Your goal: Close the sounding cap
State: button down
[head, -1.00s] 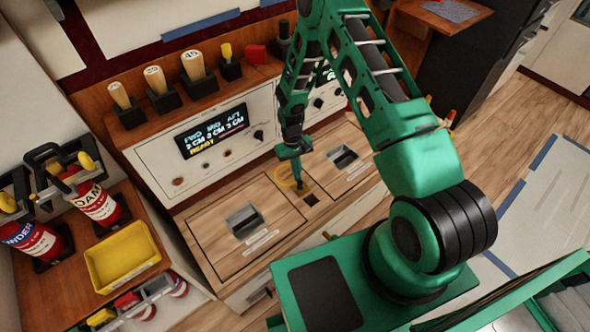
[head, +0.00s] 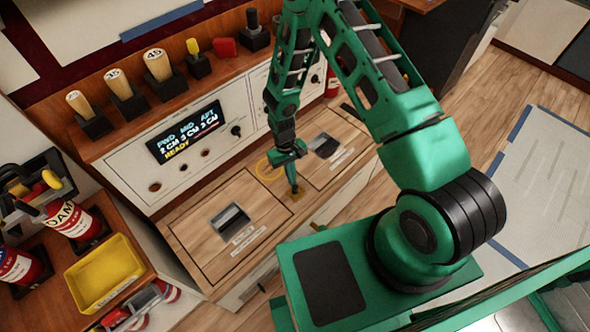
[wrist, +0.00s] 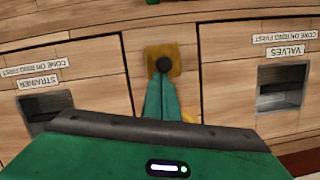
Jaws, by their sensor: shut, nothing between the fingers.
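The sounding cap (head: 298,196) shows as a small brass-coloured square on the wooden counter, between two hatch panels. In the wrist view the cap (wrist: 178,58) looks flat, with a dark round spot at its middle. My gripper (head: 294,189) points down at the cap with its fingers together and nothing between them. In the wrist view the green fingers (wrist: 163,85) reach up to that dark spot, which may be the fingertips. I cannot tell if they touch the cap. No dark opening shows around it.
Hatch panels with recessed handles flank the cap: STRAINER (wrist: 38,105) and VALVES (wrist: 280,95). A display panel (head: 185,130) and several wooden-handled plugs stand behind. A yellow tray (head: 103,274) sits at left.

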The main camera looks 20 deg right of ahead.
jog(key=shift+s+d, duration=0.1)
jog(key=shift+s, duration=0.5)
jog(key=w+d+v, duration=0.1)
jog(key=v, duration=0.9)
jog(key=s+d+r+m+t, duration=0.1)
jog(key=s+d+r+m, duration=0.1)
jog(key=d+r, duration=0.8)
jog(key=s+d+r+m, duration=0.2)
jog(key=d+r, duration=0.5)
jog(key=r, duration=0.8)
jog(key=s+d+r+m, duration=0.1)
jog(key=s+d+r, duration=0.1)
jog(key=s+r, duration=0.2)
jog(key=s+d+r+m+t, duration=0.1)
jog(key=s+r, duration=0.3)
jog(key=s, duration=0.6)
jog(key=s+d+r+m, duration=0.2)
jog(key=s+r, duration=0.3)
jog(key=s, duration=0.3)
jog(key=shift+d+m+t+y, duration=0.3)
jog(key=shift+d+y, duration=0.1)
jog(key=shift+d, duration=0.35)
jog(key=shift+s+r, duration=0.1)
